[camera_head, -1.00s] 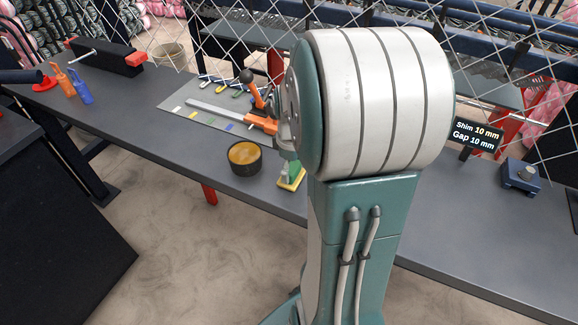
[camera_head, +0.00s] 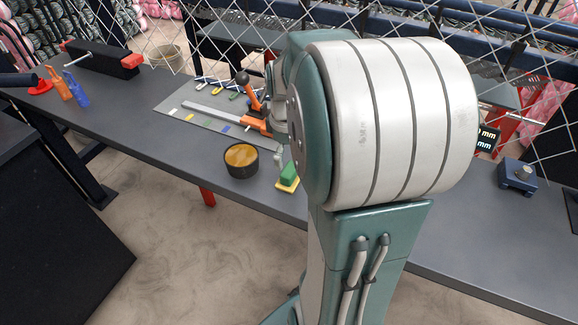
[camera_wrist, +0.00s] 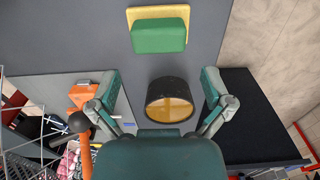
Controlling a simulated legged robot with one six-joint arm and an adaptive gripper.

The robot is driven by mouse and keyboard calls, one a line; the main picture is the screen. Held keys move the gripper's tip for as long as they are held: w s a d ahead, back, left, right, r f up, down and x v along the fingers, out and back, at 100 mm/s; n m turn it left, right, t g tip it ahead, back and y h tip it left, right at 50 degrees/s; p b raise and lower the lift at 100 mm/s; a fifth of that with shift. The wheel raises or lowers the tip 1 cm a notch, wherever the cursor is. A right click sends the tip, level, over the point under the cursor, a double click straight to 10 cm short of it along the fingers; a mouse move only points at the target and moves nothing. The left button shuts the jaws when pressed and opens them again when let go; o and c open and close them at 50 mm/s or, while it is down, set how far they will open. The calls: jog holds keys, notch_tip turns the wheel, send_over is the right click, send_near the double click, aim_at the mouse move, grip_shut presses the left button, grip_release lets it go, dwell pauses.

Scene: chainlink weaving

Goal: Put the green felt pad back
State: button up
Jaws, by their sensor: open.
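The green felt pad (camera_head: 289,172) is a thick green block on a flat yellow base (camera_head: 286,187) near the bench's front edge. In the wrist view the pad (camera_wrist: 159,37) covers most of the yellow base (camera_wrist: 158,12), whose rim shows along the top and sides. Whether it is fully seated I cannot tell. My gripper (camera_wrist: 160,76) is open in the wrist view, fingers spread wide and apart from the pad, which lies beyond the fingertips. Nothing is held. In the head view my arm hides most of the gripper.
A dark round tub with amber contents (camera_head: 242,160) stands left of the pad, and in the wrist view the tub (camera_wrist: 169,100) shows between my fingers. An orange clamp tool (camera_head: 253,122) lies on a grey mat (camera_head: 180,118) behind. Chainlink mesh hangs along the bench's back.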

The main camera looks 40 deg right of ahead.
aim_at(285, 169)
notch_tip(285, 169, up, 5)
jog(key=s+a+r+m+t, duration=0.2)
jog(key=s+a, duration=0.2)
jog(key=a, duration=0.6)
jog(key=s+a+r+m+t, duration=0.2)
jog(key=s+a, duration=0.3)
jog(key=a, duration=0.5)
jog(key=shift+m+t, duration=0.3)
jog(key=shift+t, duration=0.5)
jog(key=shift+a, duration=0.1)
